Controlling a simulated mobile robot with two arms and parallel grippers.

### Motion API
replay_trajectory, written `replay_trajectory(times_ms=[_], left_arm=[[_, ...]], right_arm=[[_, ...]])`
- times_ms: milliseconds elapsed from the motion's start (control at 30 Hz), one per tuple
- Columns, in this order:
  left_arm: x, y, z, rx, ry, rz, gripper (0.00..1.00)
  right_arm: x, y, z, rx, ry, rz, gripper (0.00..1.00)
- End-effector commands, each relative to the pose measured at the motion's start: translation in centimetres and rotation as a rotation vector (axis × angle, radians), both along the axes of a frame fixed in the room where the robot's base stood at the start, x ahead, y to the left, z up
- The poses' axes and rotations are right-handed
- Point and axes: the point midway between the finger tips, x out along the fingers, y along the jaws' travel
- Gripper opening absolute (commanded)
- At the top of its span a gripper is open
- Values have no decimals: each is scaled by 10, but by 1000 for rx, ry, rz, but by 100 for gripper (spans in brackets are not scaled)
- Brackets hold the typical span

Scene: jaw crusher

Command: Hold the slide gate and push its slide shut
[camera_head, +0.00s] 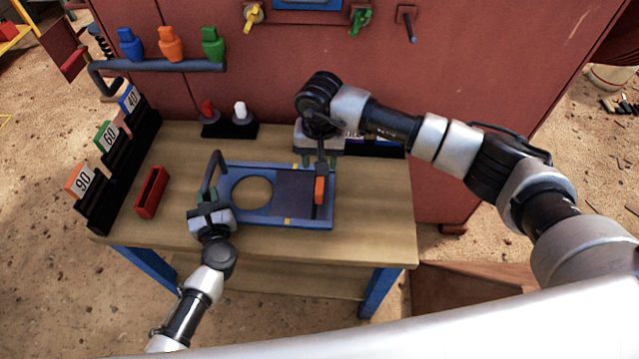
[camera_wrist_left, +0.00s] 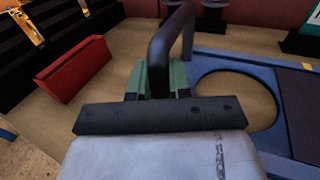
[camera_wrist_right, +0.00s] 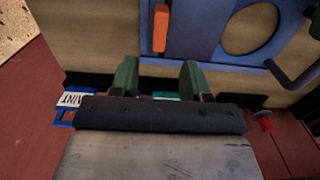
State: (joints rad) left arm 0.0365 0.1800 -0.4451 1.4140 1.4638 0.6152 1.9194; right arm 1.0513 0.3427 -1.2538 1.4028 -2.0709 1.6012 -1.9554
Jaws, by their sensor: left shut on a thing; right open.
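The slide gate (camera_head: 233,222), a blue frame with a round opening, lies on the wooden table. Its dark slide (camera_head: 290,188) sits right of the opening, which is uncovered. An orange handle (camera_head: 319,190) stands on the slide's right side. My left gripper (camera_head: 209,205) is shut on the black loop handle (camera_head: 211,170) at the frame's left end; the left wrist view shows this handle (camera_wrist_left: 168,40) between the green fingers. My right gripper (camera_wrist_right: 158,78) is open and empty, at the far side of the orange handle (camera_wrist_right: 160,28), apart from it in the right wrist view.
A red tray (camera_head: 151,192) and black racks with 40, 60 and 90 cards (camera_head: 83,181) stand at the left. Red and white knobs (camera_head: 239,112) stand at the back by the red machine wall (camera_head: 270,60). The table's front right is clear.

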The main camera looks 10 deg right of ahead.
Motion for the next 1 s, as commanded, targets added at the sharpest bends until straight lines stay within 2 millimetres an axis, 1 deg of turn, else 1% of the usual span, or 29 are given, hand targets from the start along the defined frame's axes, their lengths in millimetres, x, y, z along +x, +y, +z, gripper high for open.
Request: replay_trajectory(times_ms=[33, 100, 300, 400, 500, 633, 900, 933, 1000], left_arm=[[0, -1, -1, -5, 1, -1, 0], [0, -1, -1, -5, 1, -1, 0], [0, -1, -1, -5, 1, -1, 0], [0, -1, -1, -5, 1, -1, 0], [0, -1, -1, -5, 1, -1, 0], [0, -1, -1, -5, 1, -1, 0], [0, -1, -1, -5, 1, -1, 0], [0, -1, -1, -5, 1, -1, 0], [0, -1, -1, -5, 1, -1, 0]], right_arm=[[-1, 0, -11, 0, 4, -1, 47], [-1, 1, -25, 1, 5, -2, 47], [-1, 1, -65, 1, 4, -3, 47], [-1, 1, -80, 2, 4, -4, 47], [-1, 1, -91, 1, 2, -3, 47], [0, 1, -98, 2, 1, -3, 47], [0, 1, -99, 2, 0, -3, 47], [0, 1, -99, 2, 0, -3, 45], [0, 1, -99, 2, 0, -3, 35]])
